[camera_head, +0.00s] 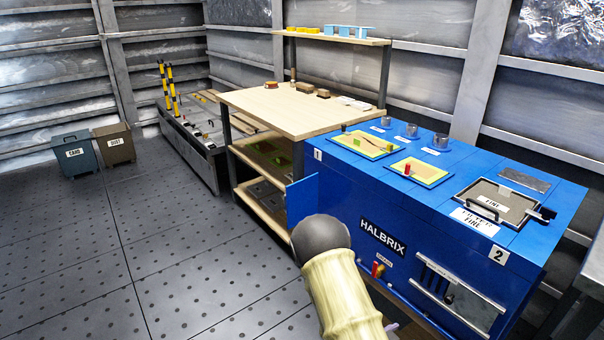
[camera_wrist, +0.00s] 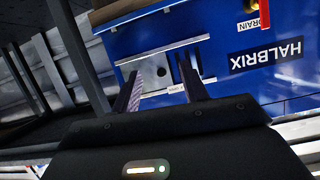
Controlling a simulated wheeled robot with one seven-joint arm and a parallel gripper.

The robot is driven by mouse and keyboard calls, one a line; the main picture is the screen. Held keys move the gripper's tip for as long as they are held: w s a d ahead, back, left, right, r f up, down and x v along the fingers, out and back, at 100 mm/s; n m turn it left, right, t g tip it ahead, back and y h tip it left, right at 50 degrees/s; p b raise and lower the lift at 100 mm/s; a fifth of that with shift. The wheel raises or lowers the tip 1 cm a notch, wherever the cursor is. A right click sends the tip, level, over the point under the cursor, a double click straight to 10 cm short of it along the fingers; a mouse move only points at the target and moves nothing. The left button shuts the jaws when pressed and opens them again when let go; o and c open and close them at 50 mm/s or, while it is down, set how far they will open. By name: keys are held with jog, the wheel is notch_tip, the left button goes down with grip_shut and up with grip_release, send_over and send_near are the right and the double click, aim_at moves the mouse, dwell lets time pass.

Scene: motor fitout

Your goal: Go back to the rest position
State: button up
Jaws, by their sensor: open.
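My gripper (camera_wrist: 160,92) shows in the wrist view with its two fingers apart and nothing between them. Its fingers point toward the front face of the blue HALBRIX machine (camera_wrist: 222,85), near a silver panel with dark slots (camera_wrist: 165,72). I cannot tell how far the fingertips are from the panel. In the head view my pale arm (camera_head: 340,290) with a dark joint rises in front of the blue machine (camera_head: 335,215), and the gripper itself is hidden. A red-handled DRAIN fitting (camera_head: 378,269) sits on the machine's front.
A wooden workbench (camera_head: 290,108) with shelves stands left of the machine. A low dark bench (camera_head: 190,140) with yellow-black posts stands further back. Two bins, CARD (camera_head: 76,155) and DUST (camera_head: 115,145), stand at the far left. The floor (camera_head: 110,250) at left is clear. A blue door panel (camera_head: 302,200) juts out.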

jog(key=a+r+n+g+y, duration=0.2)
jog(key=a+r+n+y, duration=0.3)
jog(key=a+r+y, duration=0.35)
jog(key=s+a+r+n+g+y, duration=0.2)
jog(key=s+r+n+g+y, duration=0.1)
jog(key=s+r+n, duration=0.55)
notch_tip(320, 180, up, 34)
jog(key=s+m+p, duration=0.1)
jog(key=m+p, duration=0.1)
jog(key=p, duration=3.1)
jog(key=shift+s+f+g, duration=0.2)
jog(key=shift+f+g, duration=0.05)
jog(key=shift+g, duration=0.05)
